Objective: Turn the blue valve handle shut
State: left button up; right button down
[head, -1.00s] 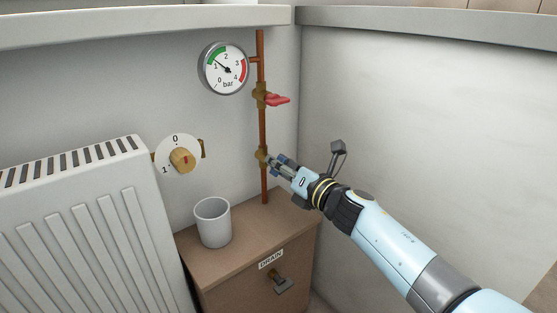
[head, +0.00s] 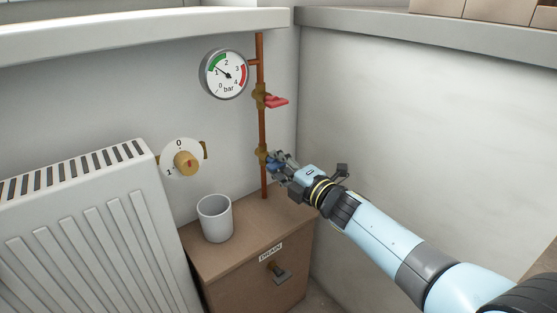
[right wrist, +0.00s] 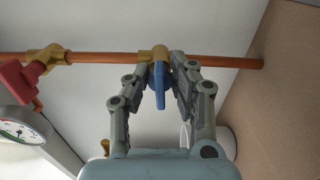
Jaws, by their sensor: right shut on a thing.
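The blue valve handle (right wrist: 159,84) sits on a brass valve body (right wrist: 154,55) on the lower part of the copper pipe. In the right wrist view it sticks out across the line of the pipe, between my two fingers. My right gripper (right wrist: 160,76) is shut on this handle. In the head view the right gripper (head: 275,160) reaches the lower valve from the right, and its fingers cover most of the blue handle (head: 269,167). My left gripper is in neither view.
A red handle (head: 276,101) sits higher on the same copper pipe (head: 261,125), below a pressure gauge (head: 224,74). A dial (head: 185,162), a radiator (head: 85,225) and a white cup (head: 215,219) on a wooden cabinet (head: 245,228) stand to the left. A wall (head: 420,120) bounds the right.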

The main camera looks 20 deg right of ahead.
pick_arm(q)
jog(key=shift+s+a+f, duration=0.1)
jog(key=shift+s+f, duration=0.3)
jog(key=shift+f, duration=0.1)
pick_arm(e)
jog(key=shift+f+m, duration=0.1)
jog(key=shift+m, duration=0.4)
jog(key=c, duration=1.1)
grip_release()
jog(key=shift+c, duration=0.2)
jog(key=v, duration=1.2)
